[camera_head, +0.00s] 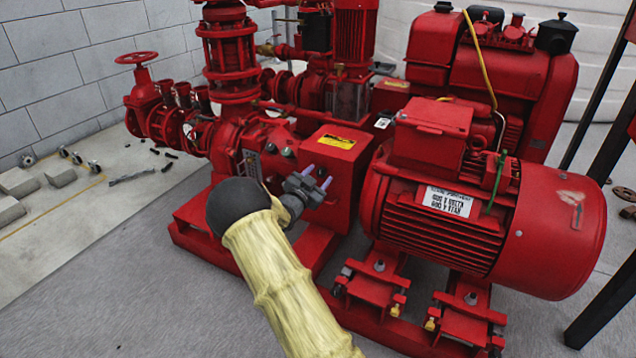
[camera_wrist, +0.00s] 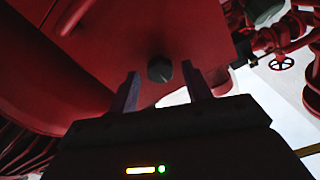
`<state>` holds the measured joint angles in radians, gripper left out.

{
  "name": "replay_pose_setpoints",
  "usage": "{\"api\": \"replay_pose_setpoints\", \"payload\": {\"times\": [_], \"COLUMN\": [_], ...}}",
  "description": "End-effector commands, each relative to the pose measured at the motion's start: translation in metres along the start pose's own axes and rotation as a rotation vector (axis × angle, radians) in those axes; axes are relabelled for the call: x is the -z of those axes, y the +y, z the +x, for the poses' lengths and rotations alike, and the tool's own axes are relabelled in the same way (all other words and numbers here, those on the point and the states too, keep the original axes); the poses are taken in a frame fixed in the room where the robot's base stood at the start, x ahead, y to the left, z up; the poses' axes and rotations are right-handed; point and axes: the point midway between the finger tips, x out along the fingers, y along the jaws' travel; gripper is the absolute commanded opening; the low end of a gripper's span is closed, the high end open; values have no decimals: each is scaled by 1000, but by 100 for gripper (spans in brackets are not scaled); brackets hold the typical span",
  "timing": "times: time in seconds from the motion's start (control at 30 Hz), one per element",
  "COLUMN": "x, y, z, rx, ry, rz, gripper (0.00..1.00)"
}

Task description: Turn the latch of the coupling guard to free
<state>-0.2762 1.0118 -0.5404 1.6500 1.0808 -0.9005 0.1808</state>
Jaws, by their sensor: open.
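The coupling guard (camera_head: 347,171) is a red box with a yellow label on top, between the red pump and the big red motor. In the wrist view, its red face (camera_wrist: 115,45) fills the upper middle. A dark knob (camera_wrist: 160,69), apparently the latch, sticks out of that face. My gripper (camera_head: 317,177) is at the guard's near side, with its two fingers open. In the wrist view the fingers stand left and right of the knob, with gaps on both sides. I cannot tell how deep the knob sits between them. In the head view the knob is hidden.
The red motor (camera_head: 462,215) stands close on the right of the guard. The pump casing (camera_head: 225,140) and its pipework are close on the left. The red base frame (camera_head: 205,205) runs below. Grey floor (camera_head: 95,290) is clear at the front left.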

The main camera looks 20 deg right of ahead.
Motion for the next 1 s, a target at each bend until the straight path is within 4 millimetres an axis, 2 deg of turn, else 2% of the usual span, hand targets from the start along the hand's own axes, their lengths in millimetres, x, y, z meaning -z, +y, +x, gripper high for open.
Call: {"api": "replay_pose_setpoints", "payload": {"times": [0.3, 0.37, 0.53, 1.0], "x": [1, 1, 0, 3], "y": [-1, 0, 0, -2], "z": [4, 4, 4, 3], "rx": [1, 1, 1, 0], "ry": [0, 0, 0, -1], "rz": [0, 0, 0, -59], "gripper": [49, 39, 6, 4]}}
